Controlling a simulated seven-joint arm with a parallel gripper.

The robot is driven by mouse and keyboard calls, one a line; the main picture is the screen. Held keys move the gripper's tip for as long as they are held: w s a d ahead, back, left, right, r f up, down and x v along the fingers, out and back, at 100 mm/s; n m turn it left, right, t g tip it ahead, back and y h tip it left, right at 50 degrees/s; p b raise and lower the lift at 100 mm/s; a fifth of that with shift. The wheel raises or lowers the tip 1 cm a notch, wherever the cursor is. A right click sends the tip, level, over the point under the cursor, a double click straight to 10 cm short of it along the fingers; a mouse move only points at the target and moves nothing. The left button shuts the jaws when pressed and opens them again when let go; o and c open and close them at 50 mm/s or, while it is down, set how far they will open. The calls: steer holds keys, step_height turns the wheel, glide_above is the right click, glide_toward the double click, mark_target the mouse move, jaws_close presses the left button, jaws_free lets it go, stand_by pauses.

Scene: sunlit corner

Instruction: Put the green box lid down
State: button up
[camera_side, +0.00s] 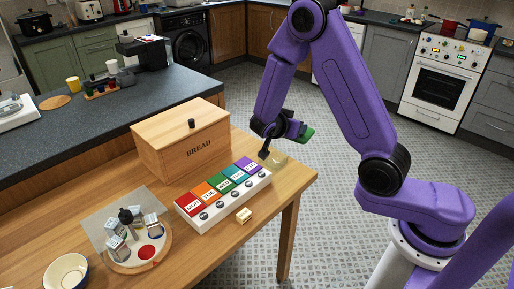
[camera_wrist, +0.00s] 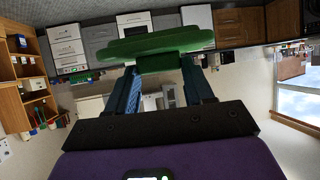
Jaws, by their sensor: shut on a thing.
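My gripper (camera_side: 298,131) is shut on the green box lid (camera_side: 307,134), held in the air near the right corner of the wooden table. In the wrist view the green box lid (camera_wrist: 155,44) is a rounded, flat piece seen nearly edge-on, with a thicker part between the two blue fingers of my gripper (camera_wrist: 160,68). Nothing shows directly beneath it in that view. In the side view it appears past the table's far right edge, apart from the other things.
On the wooden table (camera_side: 299,178) stand a bread box (camera_side: 178,150), a white row box (camera_side: 228,203) with coloured labelled lids, a small cream block (camera_side: 244,215), a round tray (camera_side: 126,263) and a bowl (camera_side: 66,272). A clear pane lies near the right corner.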

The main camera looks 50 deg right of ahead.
steer(key=w+d+r+n+t+y, duration=0.25)
steer(key=w+n+t+y, duration=0.25)
steer(key=w+n+t, duration=0.3)
steer(key=w+f+n+y, duration=0.7)
steer(key=w+n+y, duration=0.4)
steer(key=n+y, duration=0.2)
steer(key=shift+w+d+f+n+g+y, duration=0.2)
steer(key=shift+d+f+n+g+y, duration=0.35)
steer(key=shift+f, duration=1.6)
steer(key=shift+w+d+f+n+g+y, duration=0.25)
steer(key=shift+f+n, duration=0.45)
steer(key=shift+f, duration=1.5)
steer(key=shift+w+d+f+n+g+y, duration=0.1)
steer(key=shift+w+d+f+n+y, duration=0.35)
steer(key=shift+f, duration=1.7)
steer(key=shift+s+a+f, duration=0.2)
steer(key=shift+s, duration=0.05)
